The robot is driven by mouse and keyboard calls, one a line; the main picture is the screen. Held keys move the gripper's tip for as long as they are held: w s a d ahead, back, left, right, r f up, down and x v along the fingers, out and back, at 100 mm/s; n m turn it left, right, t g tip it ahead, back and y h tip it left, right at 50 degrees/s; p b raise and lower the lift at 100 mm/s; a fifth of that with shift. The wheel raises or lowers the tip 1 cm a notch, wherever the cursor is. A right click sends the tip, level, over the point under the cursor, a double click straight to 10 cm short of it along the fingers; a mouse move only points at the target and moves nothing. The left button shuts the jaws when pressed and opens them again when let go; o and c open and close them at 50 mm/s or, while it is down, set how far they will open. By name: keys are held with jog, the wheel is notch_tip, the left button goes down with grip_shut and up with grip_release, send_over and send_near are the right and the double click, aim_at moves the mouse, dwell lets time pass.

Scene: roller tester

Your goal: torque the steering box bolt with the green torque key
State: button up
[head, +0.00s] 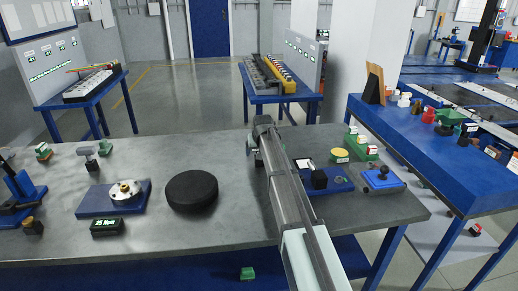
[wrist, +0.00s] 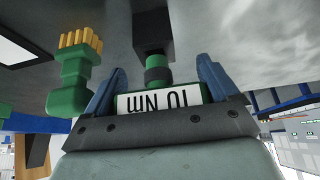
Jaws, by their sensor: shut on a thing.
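In the wrist view my gripper (wrist: 160,82) has its two blue fingers shut on a green torque key (wrist: 184,93) with a white label that reads upside down as 10 Nm. The key's green neck and black collar point towards a dark block (wrist: 153,30); I cannot tell whether they touch. In the head view my arm's far end is over the bench, and the held key does not show clearly. A blue plate with a metal hub (head: 125,191) stands on the left, behind a display (head: 107,227) reading 25 Nm. I cannot tell which part is the steering box bolt.
A black disc (head: 191,190) lies left of my arm on the grey bench (head: 230,220). Right of the arm are a black block (head: 320,180) on a blue plate, a blue fixture (head: 382,178) and several green pieces. A green piece with a yellow ridged top (wrist: 75,80) is close to my gripper.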

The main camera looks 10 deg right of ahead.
jog(key=c, duration=0.4)
notch_tip(320, 180, up, 10)
dwell(0.6)
